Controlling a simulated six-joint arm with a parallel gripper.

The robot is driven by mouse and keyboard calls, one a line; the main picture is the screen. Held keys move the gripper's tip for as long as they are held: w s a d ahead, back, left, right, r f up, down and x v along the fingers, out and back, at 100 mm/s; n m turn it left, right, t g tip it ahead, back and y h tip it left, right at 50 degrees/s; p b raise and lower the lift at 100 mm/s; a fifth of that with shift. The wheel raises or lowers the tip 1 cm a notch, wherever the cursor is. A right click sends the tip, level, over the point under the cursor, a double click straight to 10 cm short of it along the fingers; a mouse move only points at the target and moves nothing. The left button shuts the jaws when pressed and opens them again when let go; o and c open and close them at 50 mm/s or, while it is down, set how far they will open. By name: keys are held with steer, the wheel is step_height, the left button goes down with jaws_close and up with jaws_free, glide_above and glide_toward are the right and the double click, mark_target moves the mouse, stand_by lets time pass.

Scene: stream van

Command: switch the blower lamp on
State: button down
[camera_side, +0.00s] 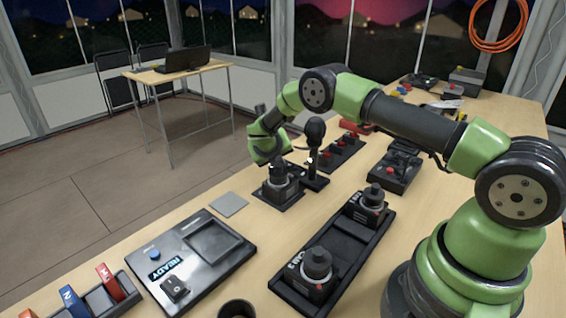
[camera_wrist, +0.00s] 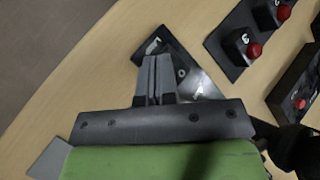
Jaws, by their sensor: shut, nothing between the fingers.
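My gripper (camera_side: 279,172) points down just over a small black unit (camera_side: 282,194) on a dark base plate near the table's left edge. In the wrist view my gripper's fingers (camera_wrist: 155,62) are pressed together with nothing between them. They cover part of a dark plate (camera_wrist: 178,48) with a light marking at its corner. Whether the fingertips touch it I cannot tell. A black stalk with a rounded head (camera_side: 316,132) stands right beside the unit. No readable label marks the blower lamp or its switch, and I see no lit lamp there.
A row of red buttons (camera_side: 341,153) stands behind my gripper; it also shows in the wrist view (camera_wrist: 254,48). A black box with a red button (camera_side: 390,172) is to the right. A two-knob tray (camera_side: 345,240) and a READY panel (camera_side: 195,262) are in front. A grey square (camera_side: 229,204) lies nearby.

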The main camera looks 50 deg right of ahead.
steer(key=shift+m+g+h, duration=0.3)
steer(key=shift+m+h, duration=0.2)
steer(key=shift+m, duration=0.2)
steer(key=d+r, duration=0.2)
steer(key=r, duration=0.1)
steer(key=s+d+r, duration=0.1)
steer(key=r, duration=0.1)
steer(key=shift+r, duration=0.1)
steer(key=shift+s+a+r, duration=0.1)
steer(key=shift+r, duration=0.1)
steer(key=shift+a+r, duration=0.1)
steer(key=shift+r, duration=0.05)
steer(key=s+a+r+m+y, duration=0.2)
steer(key=s+a+r+m, duration=0.25)
steer(key=r+m, duration=0.35)
steer(key=s+a+r+m+y, duration=0.25)
steer(key=s+r+m, duration=0.25)
steer(key=r+m, duration=0.3)
steer(key=s+a+r+m+t+y, duration=0.2)
steer(key=s+a+r+m+y, duration=0.1)
steer(key=s+a+m, duration=0.3)
steer(key=s+a+r+m+t+y, duration=0.2)
steer(key=s+a+m, duration=0.4)
steer(key=s+m, duration=0.4)
steer(key=s+y, duration=0.1)
steer(key=s, duration=0.4)
steer(key=shift+s+a+r+m, duration=0.2)
steer(key=shift+a+r+m, duration=0.2)
